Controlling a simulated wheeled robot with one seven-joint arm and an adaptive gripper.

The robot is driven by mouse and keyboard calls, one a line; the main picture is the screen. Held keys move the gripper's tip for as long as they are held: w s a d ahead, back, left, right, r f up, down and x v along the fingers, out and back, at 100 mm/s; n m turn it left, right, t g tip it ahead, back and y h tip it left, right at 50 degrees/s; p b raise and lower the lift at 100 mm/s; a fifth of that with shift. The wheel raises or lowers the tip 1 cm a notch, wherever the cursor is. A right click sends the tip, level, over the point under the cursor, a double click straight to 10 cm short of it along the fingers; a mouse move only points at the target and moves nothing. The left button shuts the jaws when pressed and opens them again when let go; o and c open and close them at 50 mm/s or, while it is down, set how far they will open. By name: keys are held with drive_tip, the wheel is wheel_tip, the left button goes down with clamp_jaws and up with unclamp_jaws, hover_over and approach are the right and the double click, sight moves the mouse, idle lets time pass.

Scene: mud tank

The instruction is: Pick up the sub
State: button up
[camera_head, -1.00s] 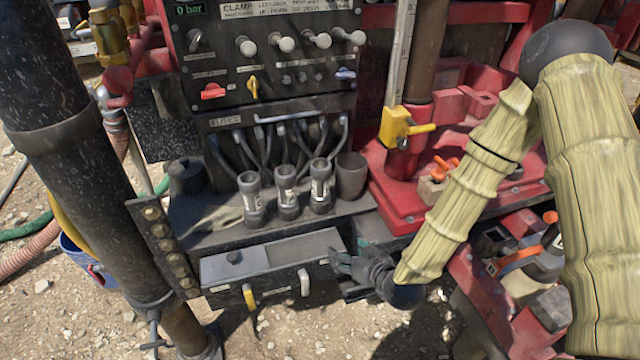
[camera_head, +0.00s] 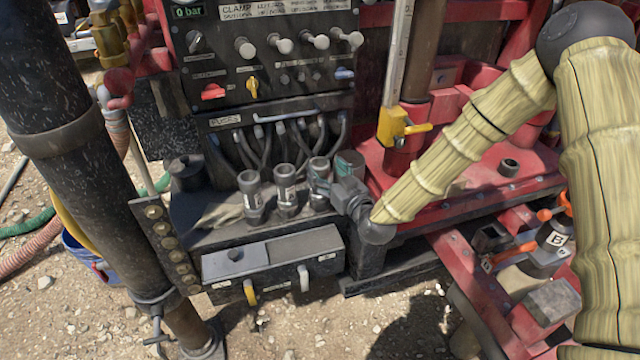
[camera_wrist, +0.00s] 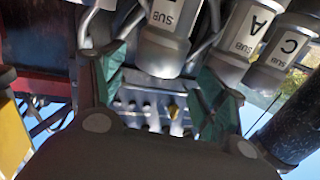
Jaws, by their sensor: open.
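Three grey cylindrical subs stand upright in a row on the dark shelf: a left one (camera_head: 251,198), a middle one (camera_head: 287,191) and a right one (camera_head: 318,178). My gripper (camera_head: 340,181) is open at shelf height, close beside the right sub. In the wrist view, the open fingers with green pads (camera_wrist: 162,80) sit on either side of the nearest sub (camera_wrist: 165,38), whose letter is cut off. Whether they touch it is unclear. Sub A (camera_wrist: 246,37) and sub C (camera_wrist: 288,50) stand beyond it, appearing upside down.
A control panel (camera_head: 265,60) with levers and hoses rises behind the shelf. A drawer-like box (camera_head: 265,258) is below the front edge. A thick black post (camera_head: 75,150) stands left, and a yellow-handled clamp (camera_head: 395,128) on a red frame (camera_head: 450,215) right.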

sight(319, 164)
drive_tip(key=shift+p+x, duration=0.8)
drive_tip(key=shift+x, duration=1.65)
drive_tip(key=shift+d+f, duration=0.1)
drive_tip(key=shift+d, duration=0.05)
clamp_jaws()
drive_tip(key=shift+w, duration=0.1)
